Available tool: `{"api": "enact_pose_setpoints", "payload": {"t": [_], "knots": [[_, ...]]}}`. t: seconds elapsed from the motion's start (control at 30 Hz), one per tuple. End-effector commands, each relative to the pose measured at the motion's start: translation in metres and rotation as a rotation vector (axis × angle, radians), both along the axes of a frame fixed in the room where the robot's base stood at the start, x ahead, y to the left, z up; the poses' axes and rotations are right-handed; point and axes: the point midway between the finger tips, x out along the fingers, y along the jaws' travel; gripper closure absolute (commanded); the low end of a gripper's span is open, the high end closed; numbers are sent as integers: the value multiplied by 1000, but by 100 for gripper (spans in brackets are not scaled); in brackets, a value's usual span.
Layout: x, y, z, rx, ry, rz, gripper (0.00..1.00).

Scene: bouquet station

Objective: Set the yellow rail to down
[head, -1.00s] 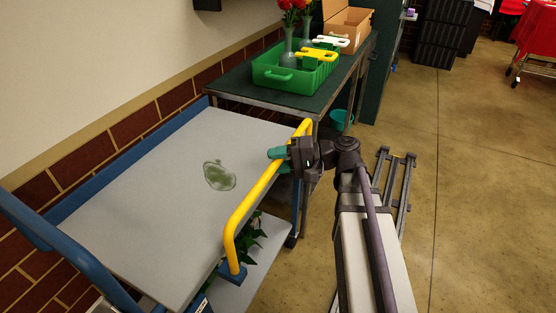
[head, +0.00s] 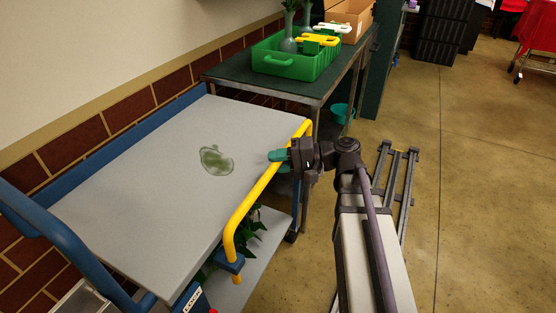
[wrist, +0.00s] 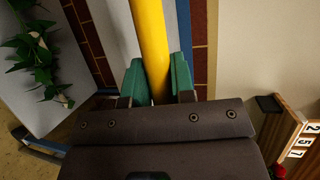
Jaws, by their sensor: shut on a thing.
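The yellow rail (head: 250,197) runs along the near right edge of a cart with a grey top (head: 150,190). Its near post passes through a blue bracket (head: 230,262), and a short yellow end shows below it. The rail's upper bar stands a little above the cart top. My gripper (head: 279,157) is shut around the rail toward its far end, with green fingertips on either side. In the wrist view the rail (wrist: 150,40) runs between the two green fingers (wrist: 156,85). The far post's mount is hidden.
A green patch (head: 216,159) marks the otherwise bare cart top. Leafy stems (head: 248,232) lie on the lower shelf. Behind, a dark table (head: 325,88) holds a green crate (head: 290,66), vases and a cardboard box (head: 349,14). Open floor lies right.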

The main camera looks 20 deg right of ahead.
Motion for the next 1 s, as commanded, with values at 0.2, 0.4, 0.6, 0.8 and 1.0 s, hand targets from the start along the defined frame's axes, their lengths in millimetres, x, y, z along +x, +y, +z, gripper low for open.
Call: {"api": "enact_pose_setpoints", "payload": {"t": [0.2,0.4,0.6,0.8,1.0], "knots": [[0,0,-71,-1,0,-1,100],[0,0,-74,-5,2,0,100],[-1,0,-74,-5,2,1,100],[-1,0,-74,-5,2,0,58],[0,0,-72,-2,1,0,52]]}}
